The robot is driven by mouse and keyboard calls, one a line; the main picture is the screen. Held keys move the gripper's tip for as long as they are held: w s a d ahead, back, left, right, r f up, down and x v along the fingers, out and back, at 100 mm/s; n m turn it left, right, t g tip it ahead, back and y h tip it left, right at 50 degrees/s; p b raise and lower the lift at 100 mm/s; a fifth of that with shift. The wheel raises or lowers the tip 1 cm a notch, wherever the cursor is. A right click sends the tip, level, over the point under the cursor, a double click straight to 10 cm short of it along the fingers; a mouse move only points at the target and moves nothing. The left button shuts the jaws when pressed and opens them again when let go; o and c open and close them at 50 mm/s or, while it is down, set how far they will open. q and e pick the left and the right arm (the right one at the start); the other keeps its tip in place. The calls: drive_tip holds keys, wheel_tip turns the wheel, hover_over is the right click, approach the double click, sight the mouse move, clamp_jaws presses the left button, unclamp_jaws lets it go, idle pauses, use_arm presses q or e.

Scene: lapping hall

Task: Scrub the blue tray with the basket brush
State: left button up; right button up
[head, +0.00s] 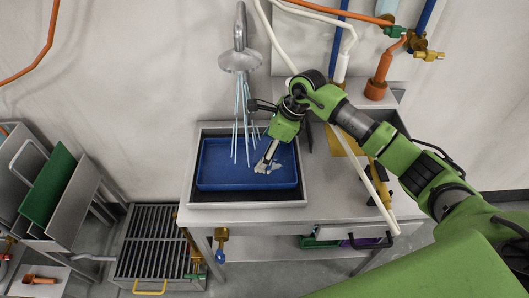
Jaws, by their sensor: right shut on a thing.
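The blue tray (222,178) lies flat inside a grey rectangular sink basin (240,204) on a metal bench. My right gripper (266,162) reaches down into the right half of the tray from above. It is shut on what looks like the basket brush, which is small here and mostly hidden by the fingers. Whether the brush touches the tray floor is hard to tell. Pale patches lie around the fingertips. My left gripper is not in view.
A metal spout (240,60) hangs over the basin, and thin bluish streams fall into the tray's left and middle. A floor grate (160,245) and a rack with a green panel (48,187) stand left. Pipes and valves line the wall at the upper right.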

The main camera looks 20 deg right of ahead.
sight(259, 147)
drive_tip(key=shift+r, duration=0.7)
drive_tip(key=shift+r+p, duration=0.75)
drive_tip(key=shift+r, duration=0.8)
drive_tip(key=shift+f, duration=0.1)
